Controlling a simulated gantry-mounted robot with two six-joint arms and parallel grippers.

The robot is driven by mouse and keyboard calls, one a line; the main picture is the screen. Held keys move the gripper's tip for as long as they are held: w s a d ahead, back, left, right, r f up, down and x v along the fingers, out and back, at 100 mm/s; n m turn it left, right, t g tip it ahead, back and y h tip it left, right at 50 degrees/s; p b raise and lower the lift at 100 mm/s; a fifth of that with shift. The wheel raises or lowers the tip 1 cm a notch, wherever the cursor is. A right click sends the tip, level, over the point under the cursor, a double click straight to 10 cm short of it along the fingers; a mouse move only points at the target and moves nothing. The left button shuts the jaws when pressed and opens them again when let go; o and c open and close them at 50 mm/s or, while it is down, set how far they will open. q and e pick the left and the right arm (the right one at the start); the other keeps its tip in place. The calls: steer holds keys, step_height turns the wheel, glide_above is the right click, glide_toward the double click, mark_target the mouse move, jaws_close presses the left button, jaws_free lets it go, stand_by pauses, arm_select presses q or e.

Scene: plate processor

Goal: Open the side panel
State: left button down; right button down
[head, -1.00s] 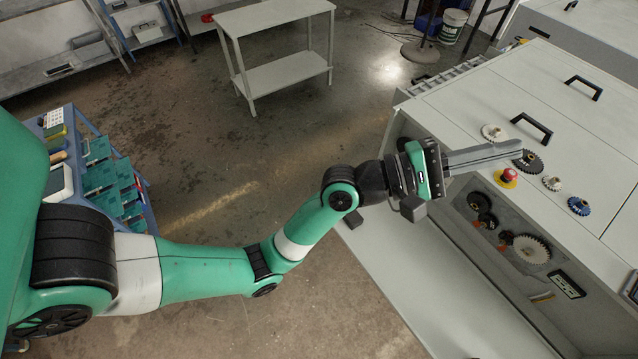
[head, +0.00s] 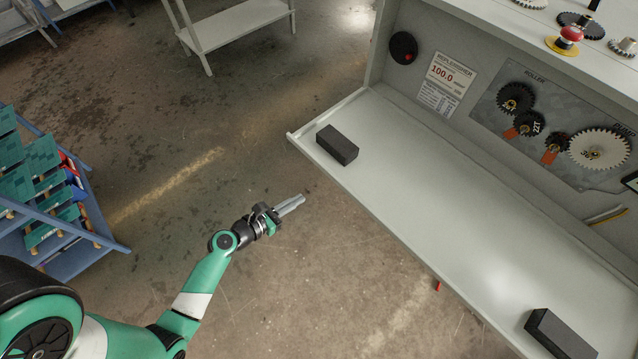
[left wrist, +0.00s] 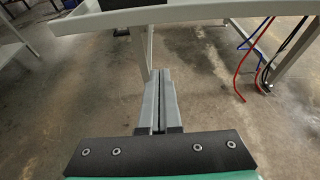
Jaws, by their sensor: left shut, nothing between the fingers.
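The side panel (head: 440,190) of the plate processor is folded down and lies about flat, with the bay behind it exposed. A black block (head: 337,145) sits near its left end and a second black block (head: 560,335) near its lower right end. My left gripper (head: 303,199) is shut and empty, over the floor to the left of the panel's outer edge, apart from it. In the left wrist view the closed fingers (left wrist: 159,72) point towards a pale edge (left wrist: 185,14), apparently the panel's. My right gripper is not in view.
Inside the bay are several gears, including a large white one (head: 599,149), and a replenisher label (head: 450,82). A red emergency button (head: 570,35) is on top. A blue rack (head: 75,250) stands at left. Red and blue cables (left wrist: 255,60) hang in the left wrist view.

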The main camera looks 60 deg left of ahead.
arm_select(q)
steer(key=b+x, duration=0.4)
steer(key=x, duration=0.5)
steer(key=r+p, duration=0.1)
steer(key=r, duration=0.2)
steer(key=shift+w+r+p, duration=0.35)
steer(key=shift+w+r, duration=0.05)
